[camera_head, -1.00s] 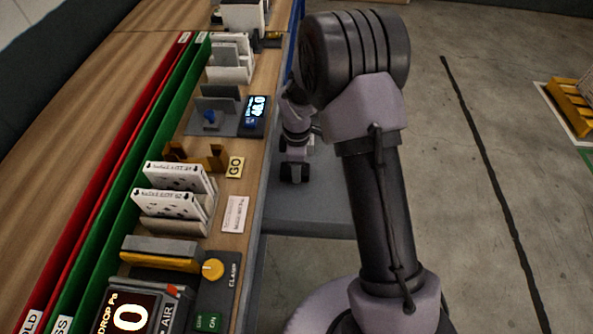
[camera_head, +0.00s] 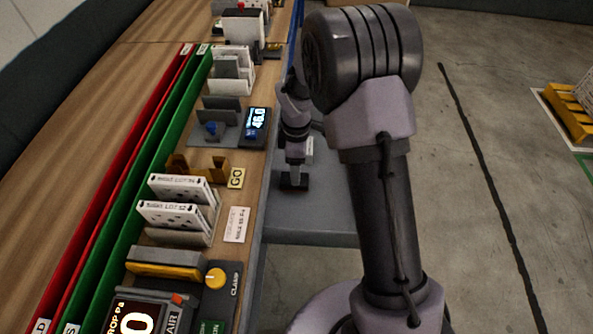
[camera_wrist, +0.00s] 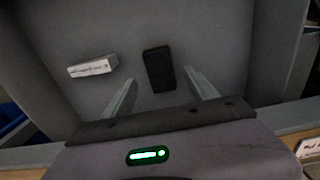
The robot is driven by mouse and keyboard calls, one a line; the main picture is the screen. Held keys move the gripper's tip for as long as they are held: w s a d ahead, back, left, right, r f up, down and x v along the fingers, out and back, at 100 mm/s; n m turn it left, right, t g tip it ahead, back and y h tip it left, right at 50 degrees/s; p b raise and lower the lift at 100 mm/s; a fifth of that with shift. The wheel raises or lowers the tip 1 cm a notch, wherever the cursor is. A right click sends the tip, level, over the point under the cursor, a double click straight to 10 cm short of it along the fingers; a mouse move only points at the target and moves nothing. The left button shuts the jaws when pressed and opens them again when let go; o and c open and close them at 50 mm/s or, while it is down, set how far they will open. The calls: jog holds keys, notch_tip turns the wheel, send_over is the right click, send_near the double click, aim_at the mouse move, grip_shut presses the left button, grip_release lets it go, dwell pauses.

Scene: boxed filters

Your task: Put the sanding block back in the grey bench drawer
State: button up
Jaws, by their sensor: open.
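A dark block (camera_wrist: 159,69), which looks like the sanding block, lies on the flat grey floor of what appears to be the open grey drawer (camera_wrist: 215,40). In the head view the grey drawer (camera_head: 325,215) extends from the right side of the bench. My gripper (camera_head: 294,183) is over it, close to the bench edge. In the wrist view my gripper (camera_wrist: 161,78) is open, with its two fingers apart and the dark block ahead between their tips. Nothing is held. The gap between fingertips and block is hard to judge.
A small white labelled box (camera_wrist: 92,66) lies left of the block in the wrist view. The bench holds white filters (camera_head: 178,214), a clamp with a yellow knob (camera_head: 215,279), and green (camera_head: 150,165) and red (camera_head: 128,150) rails.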

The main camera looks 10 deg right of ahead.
jog(key=s+a+r+m+t+p, duration=0.1)
jog(key=s+r+m, duration=0.3)
jog(key=r, duration=0.7)
jog(key=s+r+m+t+p, duration=0.1)
jog(key=s+r+m, duration=0.25)
jog(key=r, duration=0.75)
jog(key=s+a+r+m+t+y, duration=0.1)
jog(key=s+r+m+t, duration=0.1)
jog(key=s+m, duration=0.3)
jog(key=s+a+r+m+t+y, duration=0.1)
jog(key=s+r+m, duration=0.3)
jog(key=s, duration=0.8)
jog(key=shift+s+m+t, duration=0.3)
jog(key=shift+m+t, duration=0.1)
jog(key=shift+m, duration=0.75)
